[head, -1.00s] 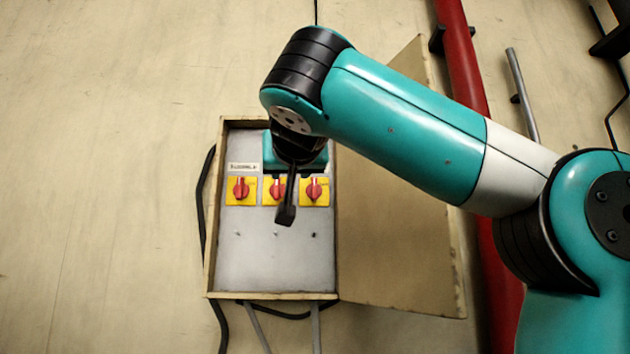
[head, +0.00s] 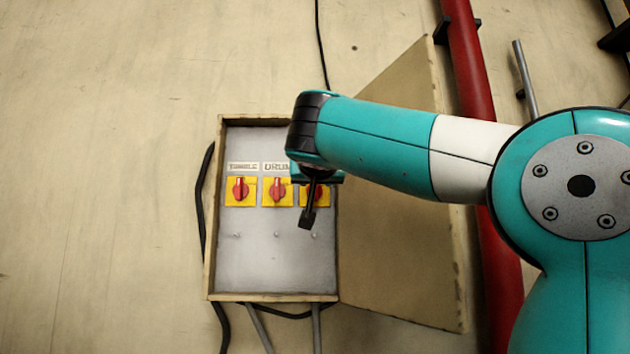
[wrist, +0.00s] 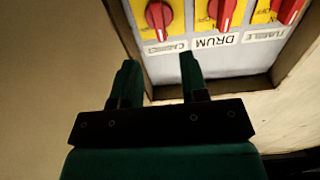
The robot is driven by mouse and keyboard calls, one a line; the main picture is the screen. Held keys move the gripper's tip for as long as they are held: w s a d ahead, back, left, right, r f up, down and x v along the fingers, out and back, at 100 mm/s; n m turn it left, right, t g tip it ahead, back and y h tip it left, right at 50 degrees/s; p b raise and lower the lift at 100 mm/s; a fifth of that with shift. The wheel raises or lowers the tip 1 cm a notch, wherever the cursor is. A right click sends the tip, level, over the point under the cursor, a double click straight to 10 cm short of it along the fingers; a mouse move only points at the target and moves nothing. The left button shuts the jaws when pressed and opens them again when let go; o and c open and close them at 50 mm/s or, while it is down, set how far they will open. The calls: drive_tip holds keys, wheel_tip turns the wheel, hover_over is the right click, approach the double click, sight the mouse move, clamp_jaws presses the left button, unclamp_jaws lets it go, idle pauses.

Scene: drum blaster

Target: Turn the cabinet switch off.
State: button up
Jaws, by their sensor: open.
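The cabinet switch is a red knob on a yellow plate at the right of the row in the head view (head: 319,190), partly hidden by my gripper. In the wrist view, which is upside down, it is the leftmost knob (wrist: 158,17), beside a label that seems to read "CABINET". Its handle looks roughly upright. My gripper (head: 307,217) is in front of the panel, overlapping the right switch's plate. In the wrist view my gripper (wrist: 159,68) is open and empty, its fingers apart and pointing toward the box; no contact with the knob shows.
The drum switch (head: 277,191) and tumble switch (head: 240,190) sit to the left on the grey panel (head: 270,265). The box has a raised wooden rim (head: 211,230). Its open door (head: 395,255) stands right, with a red pipe (head: 470,65) beyond.

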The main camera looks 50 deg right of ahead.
drive_tip(key=p+x, duration=0.3)
drive_tip(key=x, duration=0.5)
drive_tip(key=shift+w, duration=0.2)
drive_tip(key=shift+d, duration=0.15)
clamp_jaws()
